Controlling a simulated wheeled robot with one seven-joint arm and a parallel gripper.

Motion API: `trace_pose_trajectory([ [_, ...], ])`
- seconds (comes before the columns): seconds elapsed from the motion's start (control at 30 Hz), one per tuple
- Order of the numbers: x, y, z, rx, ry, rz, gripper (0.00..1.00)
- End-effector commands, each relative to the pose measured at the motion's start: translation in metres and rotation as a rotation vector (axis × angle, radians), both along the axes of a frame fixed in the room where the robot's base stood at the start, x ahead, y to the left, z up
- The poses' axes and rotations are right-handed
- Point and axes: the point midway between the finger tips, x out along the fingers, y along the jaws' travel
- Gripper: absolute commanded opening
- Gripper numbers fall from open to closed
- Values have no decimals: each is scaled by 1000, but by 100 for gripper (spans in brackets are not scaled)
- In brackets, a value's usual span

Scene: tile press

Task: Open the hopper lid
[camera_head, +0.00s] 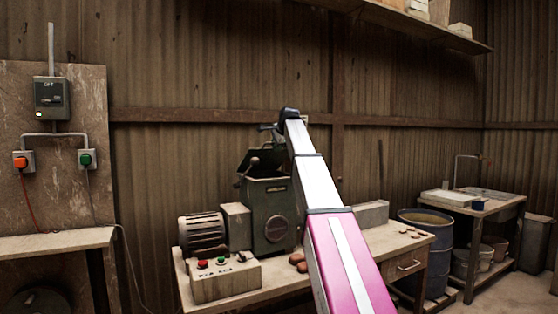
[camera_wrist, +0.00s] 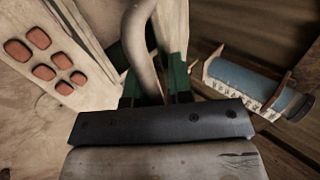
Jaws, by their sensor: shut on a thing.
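The green press (camera_head: 270,208) stands on the workbench, with its hopper (camera_head: 266,185) on top. The hopper mouth looks dark and open, and a dark panel that looks like the lid (camera_head: 262,160) stands tilted up at its back. My gripper (camera_head: 266,128) is above the hopper at the end of my arm, small and partly hidden. In the wrist view, my gripper's green fingers (camera_wrist: 155,88) are shut on a pale curved bar (camera_wrist: 140,45), seemingly the lid handle. The lid's exact angle is hard to tell.
A motor (camera_head: 202,232) and a control box (camera_head: 225,278) with buttons sit left of the press. Reddish pieces (camera_wrist: 45,58) lie on a board in the wrist view. A blue drum (camera_head: 425,255) stands right of the bench. A shelf (camera_head: 420,22) hangs above.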

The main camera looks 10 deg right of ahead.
Motion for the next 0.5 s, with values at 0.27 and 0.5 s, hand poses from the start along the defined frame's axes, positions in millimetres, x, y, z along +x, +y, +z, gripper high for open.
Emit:
trace_pose_trajectory([
  [0.27, 34, 9, 39, -56, 180, 0, 0],
  [0.5, 62, 19, 65, -56, 180, 0, 0],
])
